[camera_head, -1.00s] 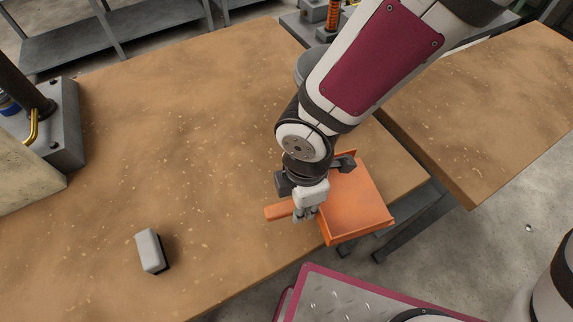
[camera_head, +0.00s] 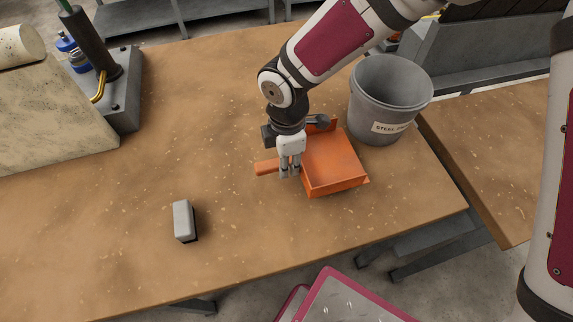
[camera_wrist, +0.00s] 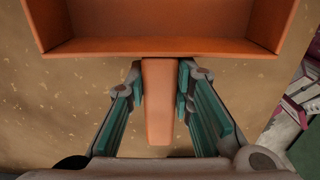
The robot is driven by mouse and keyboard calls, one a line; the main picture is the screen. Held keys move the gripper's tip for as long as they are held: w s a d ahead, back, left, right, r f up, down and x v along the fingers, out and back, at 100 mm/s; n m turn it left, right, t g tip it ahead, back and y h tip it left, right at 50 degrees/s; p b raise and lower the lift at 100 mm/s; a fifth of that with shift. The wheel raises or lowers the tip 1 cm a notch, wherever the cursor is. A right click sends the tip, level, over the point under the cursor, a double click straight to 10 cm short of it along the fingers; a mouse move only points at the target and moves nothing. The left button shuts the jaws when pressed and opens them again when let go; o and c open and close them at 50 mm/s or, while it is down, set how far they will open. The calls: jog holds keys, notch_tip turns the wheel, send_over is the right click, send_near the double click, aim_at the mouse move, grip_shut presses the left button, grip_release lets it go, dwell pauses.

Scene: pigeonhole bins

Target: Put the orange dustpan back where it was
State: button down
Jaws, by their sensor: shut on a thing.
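The orange dustpan (camera_head: 335,160) is over the right part of the brown table, its pan to the right and its handle (camera_head: 266,168) to the left. My gripper (camera_head: 289,172) is shut on the handle, pointing down. In the wrist view the handle (camera_wrist: 158,118) sits between the two fingers, and the pan's rim (camera_wrist: 160,48) lies just beyond the fingertips. I cannot tell whether the pan touches the table or is held slightly above it.
A grey bucket (camera_head: 390,98) with a steel label stands just behind and right of the dustpan. A small grey block (camera_head: 183,220) lies at the front left. A machine with a dark post (camera_head: 92,45) stands at the far left. The table's middle (camera_head: 190,130) is clear.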

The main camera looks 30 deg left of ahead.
jog(key=shift+w+a, duration=0.1)
jog(key=shift+a, duration=0.05)
notch_tip(320, 180, down, 3)
jog(key=shift+r+p, duration=0.1)
jog(key=shift+p, duration=0.2)
jog(key=shift+f, duration=0.35)
jog(key=shift+f, duration=0.2)
jog(key=c, duration=1.4)
grip_release()
jog(key=shift+r, duration=0.1)
notch_tip(320, 180, up, 12)
jog(key=shift+r+b, duration=0.15)
jog(key=shift+b, duration=0.3)
